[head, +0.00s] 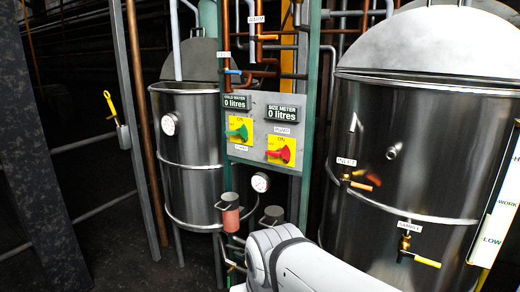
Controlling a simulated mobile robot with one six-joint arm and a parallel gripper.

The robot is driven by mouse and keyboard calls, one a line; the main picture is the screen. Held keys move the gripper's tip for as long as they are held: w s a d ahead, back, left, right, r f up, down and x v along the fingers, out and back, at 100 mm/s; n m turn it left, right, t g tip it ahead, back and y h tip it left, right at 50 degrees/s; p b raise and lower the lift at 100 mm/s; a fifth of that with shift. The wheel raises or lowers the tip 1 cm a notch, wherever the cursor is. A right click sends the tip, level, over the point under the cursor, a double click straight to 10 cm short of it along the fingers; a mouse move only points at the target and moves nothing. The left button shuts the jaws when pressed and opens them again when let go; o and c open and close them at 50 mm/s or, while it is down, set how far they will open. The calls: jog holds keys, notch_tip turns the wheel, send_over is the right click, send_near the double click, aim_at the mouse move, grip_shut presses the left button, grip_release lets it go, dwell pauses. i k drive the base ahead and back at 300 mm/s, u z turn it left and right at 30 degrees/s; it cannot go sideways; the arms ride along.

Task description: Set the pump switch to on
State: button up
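A grey control panel (262,119) stands on green posts in the middle of the head view. It carries two yellow switch plates marked ON at the top. The right plate has a red knob (281,154), and a small label that seems to read PUMP sits above it. The left plate has a green knob (238,132), with a small label below it. The red knob looks turned sideways, but its exact setting is hard to tell. My gripper is not in view; only a white part of my arm shows at the bottom, below the panel.
Steel tanks stand left (188,145) and right (423,150) of the panel. The right tank has an inlet valve (357,182) and a sample tap (420,258). Pipes and a red cylinder (230,213) are below the panel. Two displays (283,113) read 0 litres.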

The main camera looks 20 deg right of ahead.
aim_at(285, 153)
jog(key=z, duration=0.55)
jog(key=i, duration=1)
jog(key=z, duration=0.45)
jog(key=k, duration=0.95)
jog(key=z, duration=0.15)
jog(key=i, duration=0.95)
jog(key=u, duration=0.05)
